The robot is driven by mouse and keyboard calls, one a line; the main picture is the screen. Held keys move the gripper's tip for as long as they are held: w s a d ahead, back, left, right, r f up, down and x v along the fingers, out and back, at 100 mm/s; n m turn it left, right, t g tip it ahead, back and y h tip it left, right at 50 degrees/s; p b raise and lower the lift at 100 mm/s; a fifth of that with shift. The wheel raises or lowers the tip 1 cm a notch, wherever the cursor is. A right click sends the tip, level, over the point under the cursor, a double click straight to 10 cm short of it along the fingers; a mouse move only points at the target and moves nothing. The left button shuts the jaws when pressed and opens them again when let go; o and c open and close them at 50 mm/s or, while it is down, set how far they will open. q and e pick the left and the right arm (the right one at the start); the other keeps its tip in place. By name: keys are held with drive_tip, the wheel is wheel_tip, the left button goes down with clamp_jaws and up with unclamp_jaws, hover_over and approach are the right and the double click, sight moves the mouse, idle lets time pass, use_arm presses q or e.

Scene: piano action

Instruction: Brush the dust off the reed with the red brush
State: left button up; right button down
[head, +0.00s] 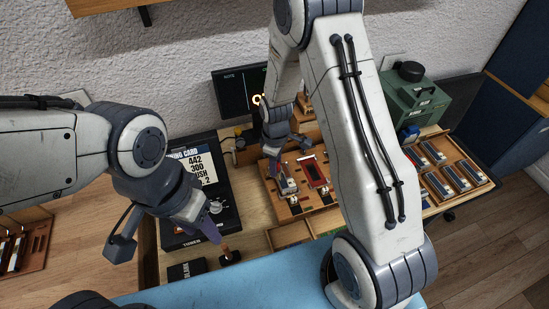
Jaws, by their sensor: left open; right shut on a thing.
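My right gripper (289,147) is over the wooden work board (318,202) in the middle of the bench. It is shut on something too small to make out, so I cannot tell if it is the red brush. Just below it on the board is a small pale and grey block (287,186). To its right is a red-framed part (316,172). I cannot tell for sure which piece is the reed, and no dust shows at this size. My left gripper (213,232) is open and empty near the bench's front left, above a small brown-handled tool (229,256).
A black device with a tuning card (192,170) stands at left, a dark screen (231,90) behind. A green case (415,98) stands at back right. Trays of red and blue blocks (450,172) lie at right. My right forearm hides part of the bench.

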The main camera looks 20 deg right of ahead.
wheel_tip(320, 180, down, 2)
drive_tip(key=shift+f+b, duration=0.1)
drive_tip(key=shift+b, duration=0.5)
drive_tip(key=shift+d, duration=0.2)
drive_tip(key=shift+d+f, duration=0.1)
drive_tip(key=shift+d, duration=1.45)
drive_tip(key=shift+a, duration=1.6)
drive_tip(key=shift+a+r+p, duration=0.2)
drive_tip(key=shift+r+p, duration=0.65)
drive_tip(key=shift+r, duration=0.35)
drive_tip(key=shift+r+p, duration=0.3)
drive_tip(key=shift+r, duration=0.05)
drive_tip(key=shift+r+p, duration=0.6)
drive_tip(key=shift+r, duration=0.1)
drive_tip(key=shift+r+p, duration=1.35)
drive_tip(key=shift+r, duration=0.4)
